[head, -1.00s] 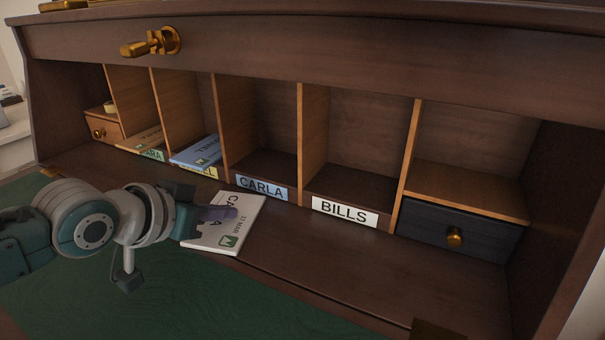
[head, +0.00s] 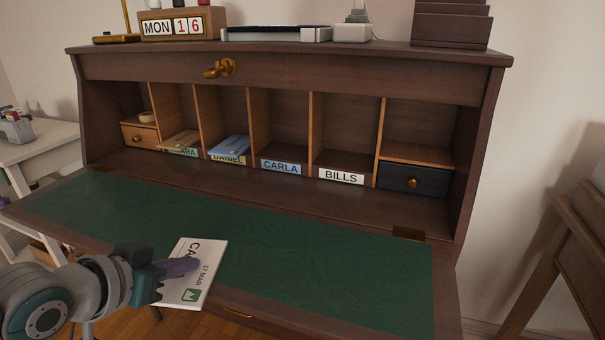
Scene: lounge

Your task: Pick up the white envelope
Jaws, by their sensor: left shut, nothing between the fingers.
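The white envelope (head: 192,291), marked "CA…" and "17 MAR" with a green stamp, shows at the lower left, over the desk's front edge. My left gripper (head: 178,267) comes in from the left with its fingers shut, overlapping the envelope's upper face. Its fingers cover part of the lettering. I cannot tell from this view whether the fingers grip the paper. My right gripper is not in view.
A blue envelope (head: 230,146) lies in the DANIEL slot. A dark drawer (head: 412,180) is at the right. A wooden chair (head: 580,250) stands at the far right.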

